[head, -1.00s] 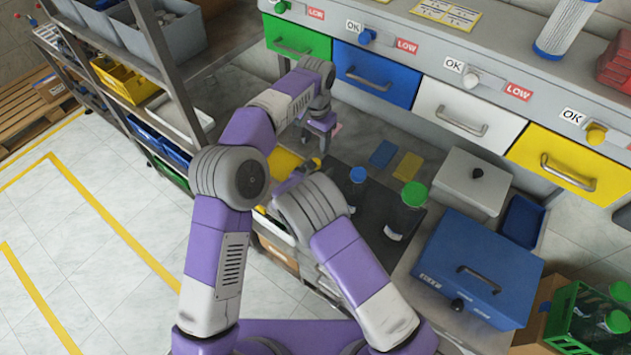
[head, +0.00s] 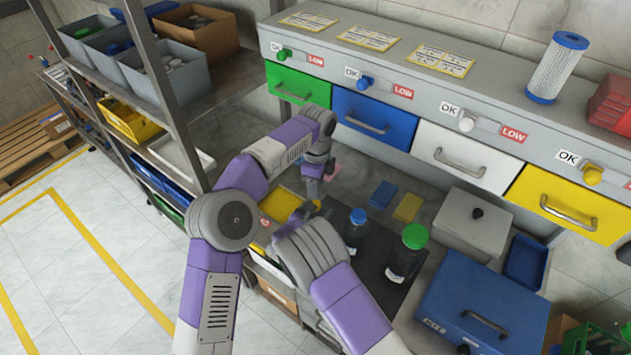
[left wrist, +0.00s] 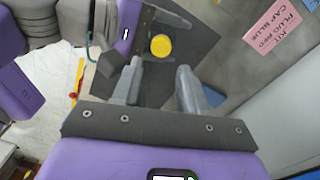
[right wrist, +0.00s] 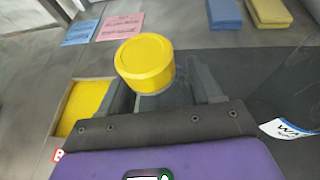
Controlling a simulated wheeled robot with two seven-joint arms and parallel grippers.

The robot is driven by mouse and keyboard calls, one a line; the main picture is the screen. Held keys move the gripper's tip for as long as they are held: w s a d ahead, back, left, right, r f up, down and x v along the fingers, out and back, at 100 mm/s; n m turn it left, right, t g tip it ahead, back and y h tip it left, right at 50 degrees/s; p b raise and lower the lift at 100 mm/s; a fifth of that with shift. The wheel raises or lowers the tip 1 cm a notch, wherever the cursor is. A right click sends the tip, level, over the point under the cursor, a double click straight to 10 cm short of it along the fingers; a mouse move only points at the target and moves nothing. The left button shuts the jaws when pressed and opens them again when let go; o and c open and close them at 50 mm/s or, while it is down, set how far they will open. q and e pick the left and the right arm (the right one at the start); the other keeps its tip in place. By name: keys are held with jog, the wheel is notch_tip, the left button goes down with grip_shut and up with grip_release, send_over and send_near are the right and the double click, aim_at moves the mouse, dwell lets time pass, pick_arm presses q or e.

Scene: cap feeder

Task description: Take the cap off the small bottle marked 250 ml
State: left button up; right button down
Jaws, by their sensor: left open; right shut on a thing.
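A small bottle with a round yellow cap (right wrist: 146,62) is held in my right gripper (right wrist: 163,88). The cap stands clear above the fingers, and most of the body is hidden. Its marking does not show. In the left wrist view the yellow cap (left wrist: 161,46) lies just beyond the tips of my left gripper (left wrist: 159,75), which is open and not touching it. In the head view my left gripper (head: 312,190) points down above the bench, near my right wrist.
A blue-capped bottle (head: 356,228) and a green-capped bottle (head: 406,255) stand on the dark mat to the right. Blue and yellow pads (head: 407,208) lie behind them. A yellow bin (right wrist: 88,108) and pink card (right wrist: 121,27) are near the right gripper. A blue case (head: 480,290) stands at right.

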aim_at(315, 203)
pick_arm(q)
jog(key=m, duration=0.4)
jog(key=shift+r, duration=0.15)
jog(key=m, duration=0.4)
jog(key=shift+r, duration=0.2)
jog(key=shift+f, duration=3.95)
grip_shut()
jog(key=shift+o, duration=1.3)
grip_release()
